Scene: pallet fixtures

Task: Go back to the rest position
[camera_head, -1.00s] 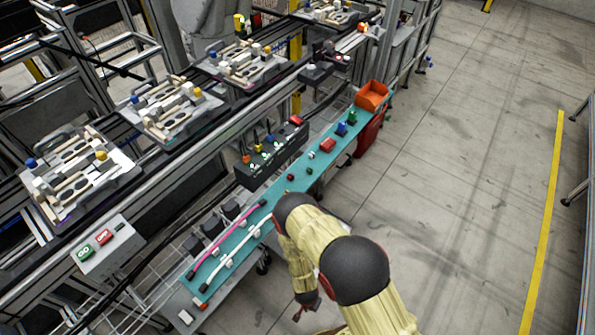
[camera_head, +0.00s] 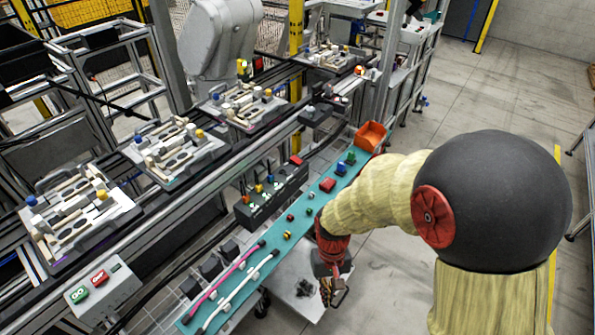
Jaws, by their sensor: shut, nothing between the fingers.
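My gripper (camera_head: 334,298) hangs in the lower middle of the head view, pointing down, just right of the teal shelf (camera_head: 268,243). It is shut and I see nothing held in it. My arm, in a yellowish sleeve with black joints, rises from the lower right and bends over to the gripper. It covers part of the floor and some of the shelf's right edge.
The shelf holds a pink rod (camera_head: 225,283), a white rod (camera_head: 240,292), small coloured parts and an orange bin (camera_head: 370,137). Pallet fixtures (camera_head: 80,220) line the conveyor at left. A button box (camera_head: 94,283) stands at the lower left. Floor is open at right.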

